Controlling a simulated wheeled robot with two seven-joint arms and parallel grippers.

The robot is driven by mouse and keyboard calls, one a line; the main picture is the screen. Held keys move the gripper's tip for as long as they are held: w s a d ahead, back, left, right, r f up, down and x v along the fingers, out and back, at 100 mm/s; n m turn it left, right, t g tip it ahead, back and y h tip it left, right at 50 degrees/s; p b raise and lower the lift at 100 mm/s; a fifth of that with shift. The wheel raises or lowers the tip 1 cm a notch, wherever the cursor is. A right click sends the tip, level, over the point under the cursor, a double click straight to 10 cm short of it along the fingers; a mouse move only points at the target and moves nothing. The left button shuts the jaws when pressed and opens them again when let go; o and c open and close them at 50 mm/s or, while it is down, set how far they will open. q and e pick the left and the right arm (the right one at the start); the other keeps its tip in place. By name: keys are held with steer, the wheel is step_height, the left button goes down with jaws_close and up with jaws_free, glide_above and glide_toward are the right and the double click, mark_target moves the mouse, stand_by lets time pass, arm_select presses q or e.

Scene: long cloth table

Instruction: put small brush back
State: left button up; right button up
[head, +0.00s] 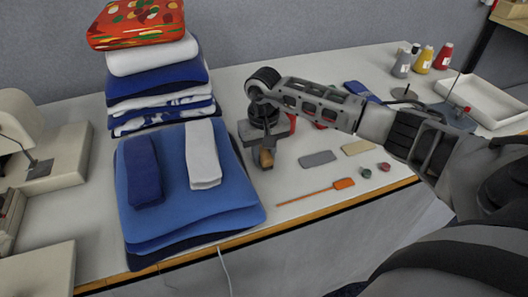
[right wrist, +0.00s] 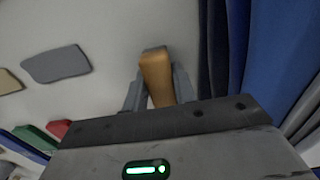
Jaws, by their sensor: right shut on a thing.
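My right gripper (head: 266,150) is shut on a tan wooden piece (head: 266,159), which looks like the small brush; no bristles can be made out. It hangs just right of the folded blue cloth pile, near the table top; I cannot tell whether it touches the table. In the right wrist view the wooden piece (right wrist: 157,75) sits between the two fingers of the right gripper (right wrist: 158,88). My left gripper is not in view.
Left of the right gripper lies the blue cloth pile (head: 230,200). To its right are a grey flat piece (head: 318,159), a beige block (head: 357,147) and an orange-handled rod (head: 343,184). Thread spools (head: 423,60) and a white tray (head: 485,100) stand farther right. Bare table shows around the rod.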

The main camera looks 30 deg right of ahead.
mark_target(264, 152)
steer(key=o, duration=0.9)
steer(key=shift+f, duration=0.1)
steer(key=shift+r+p, duration=0.3)
steer(key=shift+p, duration=0.05)
step_height(264, 152, up, 12)
steer(key=shift+f+b, duration=0.1)
steer(key=shift+b, duration=0.75)
